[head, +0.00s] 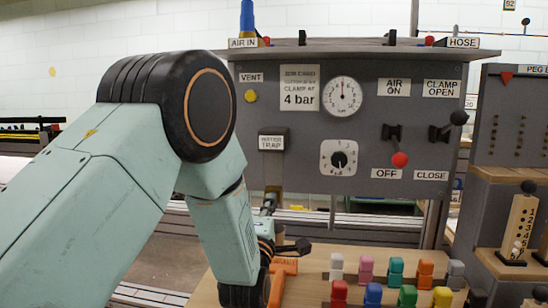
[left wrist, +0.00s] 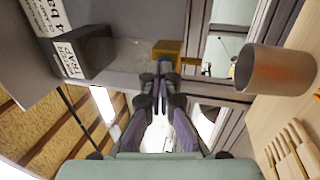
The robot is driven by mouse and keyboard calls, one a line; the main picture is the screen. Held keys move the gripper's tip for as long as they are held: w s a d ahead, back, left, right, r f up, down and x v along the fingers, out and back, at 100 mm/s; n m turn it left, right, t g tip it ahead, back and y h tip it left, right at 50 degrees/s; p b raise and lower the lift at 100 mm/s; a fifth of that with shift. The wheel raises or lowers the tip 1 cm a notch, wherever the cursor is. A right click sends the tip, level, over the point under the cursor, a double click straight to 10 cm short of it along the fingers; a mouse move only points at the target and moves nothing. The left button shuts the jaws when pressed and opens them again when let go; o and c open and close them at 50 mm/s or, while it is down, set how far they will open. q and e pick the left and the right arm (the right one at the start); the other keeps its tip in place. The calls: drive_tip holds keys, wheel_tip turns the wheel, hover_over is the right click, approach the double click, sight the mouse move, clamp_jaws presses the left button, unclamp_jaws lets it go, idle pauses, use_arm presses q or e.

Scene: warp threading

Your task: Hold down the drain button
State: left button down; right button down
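The grey panel (head: 375,170) carries a water trap box (head: 272,141), which also shows as a dark labelled box in the left wrist view (left wrist: 84,52). My left gripper (head: 270,197) points up below the trap box in the head view. In the left wrist view its two fingers (left wrist: 161,76) run close together, with no object seen between them. A small blue spot shows right at the fingertips, in front of a brass-coloured block (left wrist: 168,49). I cannot tell whether the blue spot is the drain button or whether the fingers touch it. My right gripper is not in view.
A metal cup (left wrist: 274,70) lies to the right in the left wrist view, near the wooden bench. Coloured blocks stand on the wooden bench (head: 318,262). The panel has a gauge (head: 342,96), a red-knobbed lever (head: 400,160) and a clamp lever (head: 445,130).

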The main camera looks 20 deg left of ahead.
use_arm(q)
drive_tip(key=shift+s, duration=0.1)
drive_tip(key=s+d, duration=0.1)
drive_tip(key=s, duration=0.5)
drive_tip(key=shift+s+d+p, duration=0.3)
drive_tip(key=shift+d, duration=0.05)
idle(0.4)
idle(0.5)
